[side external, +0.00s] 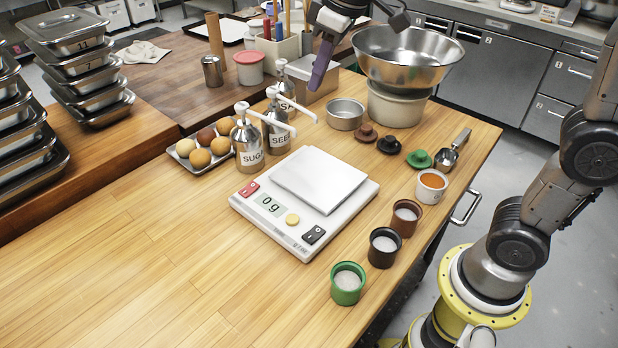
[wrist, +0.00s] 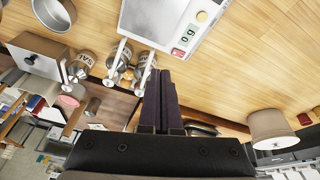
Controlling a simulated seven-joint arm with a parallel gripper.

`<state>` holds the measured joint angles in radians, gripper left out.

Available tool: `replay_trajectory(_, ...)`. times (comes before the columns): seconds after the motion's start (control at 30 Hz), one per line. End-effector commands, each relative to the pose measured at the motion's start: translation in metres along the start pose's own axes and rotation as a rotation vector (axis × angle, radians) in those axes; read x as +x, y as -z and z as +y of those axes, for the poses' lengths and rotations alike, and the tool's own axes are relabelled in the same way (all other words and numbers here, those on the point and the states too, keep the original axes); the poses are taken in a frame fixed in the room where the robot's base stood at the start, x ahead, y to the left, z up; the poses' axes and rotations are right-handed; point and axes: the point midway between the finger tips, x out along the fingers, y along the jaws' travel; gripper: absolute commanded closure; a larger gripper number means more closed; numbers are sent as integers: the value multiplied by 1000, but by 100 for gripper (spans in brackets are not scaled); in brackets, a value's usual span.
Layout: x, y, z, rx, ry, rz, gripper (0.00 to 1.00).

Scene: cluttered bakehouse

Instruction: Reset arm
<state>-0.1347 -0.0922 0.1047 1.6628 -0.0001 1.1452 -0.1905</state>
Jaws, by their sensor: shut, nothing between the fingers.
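My gripper (side external: 320,80) hangs high at the back of the bench, in front of a metal box (side external: 300,82) in the side view. Its two dark purple fingers are together with nothing between them; they also show shut in the wrist view (wrist: 161,78). In the wrist view the fingertips point toward the pump bottles and the scale.
A white scale (side external: 345,222) reading 0 g stands mid-bench, its plate empty. Pump bottles (side external: 247,150), an egg tray (side external: 186,163) and a steel bowl (side external: 400,70) stand behind it. Open green (side external: 347,288), black (side external: 382,252) and brown (side external: 404,222) cups line the right. The left front is clear.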

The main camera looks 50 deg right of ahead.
Motion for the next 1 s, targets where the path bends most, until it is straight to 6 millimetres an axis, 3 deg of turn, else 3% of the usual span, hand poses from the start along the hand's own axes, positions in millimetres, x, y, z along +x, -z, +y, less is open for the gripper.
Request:
replay_trajectory(0.1,-26,-46,4,56,-24,58,100)
replay_trajectory(0.23,-40,-98,2,119,-47,113,100)
replay_trajectory(0.37,-37,-152,-4,183,-68,161,100)
replay_trajectory(0.5,-18,-200,-14,243,-79,184,100)
replay_trajectory(0.7,12,-231,-22,291,-70,154,100)
replay_trajectory(1.0,14,-229,-22,315,-69,165,100)
